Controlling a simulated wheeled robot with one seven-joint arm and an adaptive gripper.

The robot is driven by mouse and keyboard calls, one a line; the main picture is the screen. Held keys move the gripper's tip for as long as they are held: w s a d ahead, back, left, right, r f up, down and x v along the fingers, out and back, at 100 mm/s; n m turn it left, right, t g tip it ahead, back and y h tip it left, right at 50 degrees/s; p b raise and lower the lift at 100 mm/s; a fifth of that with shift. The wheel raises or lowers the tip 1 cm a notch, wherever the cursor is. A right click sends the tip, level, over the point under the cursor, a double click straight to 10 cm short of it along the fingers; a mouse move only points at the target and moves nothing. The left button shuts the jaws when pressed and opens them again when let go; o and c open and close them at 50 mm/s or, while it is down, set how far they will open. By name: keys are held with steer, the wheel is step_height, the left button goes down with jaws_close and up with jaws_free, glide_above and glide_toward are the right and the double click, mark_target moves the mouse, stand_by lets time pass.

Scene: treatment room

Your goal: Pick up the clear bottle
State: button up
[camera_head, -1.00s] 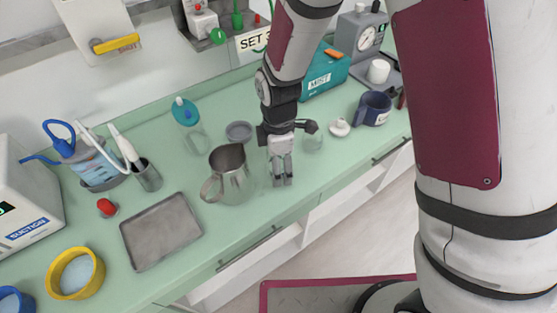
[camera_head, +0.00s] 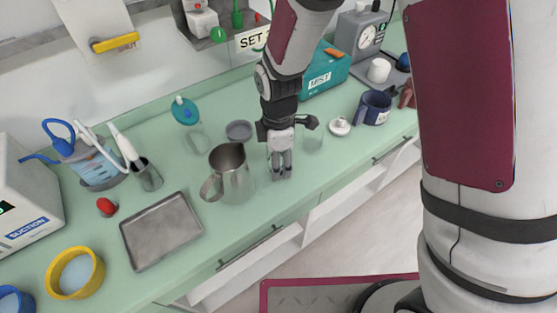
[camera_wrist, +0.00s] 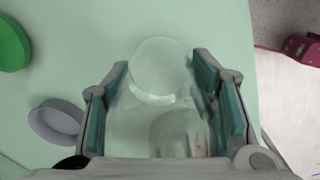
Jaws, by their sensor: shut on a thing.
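My gripper (camera_head: 281,172) points down over the green counter, right of the metal pitcher (camera_head: 232,178). In the wrist view its two teal-padded fingers (camera_wrist: 163,110) are on either side of a clear, see-through bottle (camera_wrist: 160,68), and they are shut on it. The bottle's rounded outline fills the space between the pads. In the head view the bottle is hardly visible at the fingers, and I cannot tell whether its base touches the counter.
A grey dish (camera_head: 239,131) and a clear container with a teal top (camera_head: 185,111) stand behind the pitcher. A clear jar (camera_head: 312,140), a white lid (camera_head: 339,126) and a blue mug (camera_head: 374,107) are to the right. A metal tray (camera_head: 161,231) lies front left.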

step_height(320, 180, up, 2)
steer(key=shift+r, duration=0.15)
steer(key=shift+s+r, duration=0.2)
steer(key=shift+s, duration=0.05)
steer(key=s+d+r+p, duration=0.1)
steer(key=s+p, duration=0.1)
steer(key=s, duration=1.3)
steer(key=shift+r, duration=0.2)
steer(key=shift+s+d, duration=0.1)
steer(key=shift+s, duration=0.15)
stand_by(1.1)
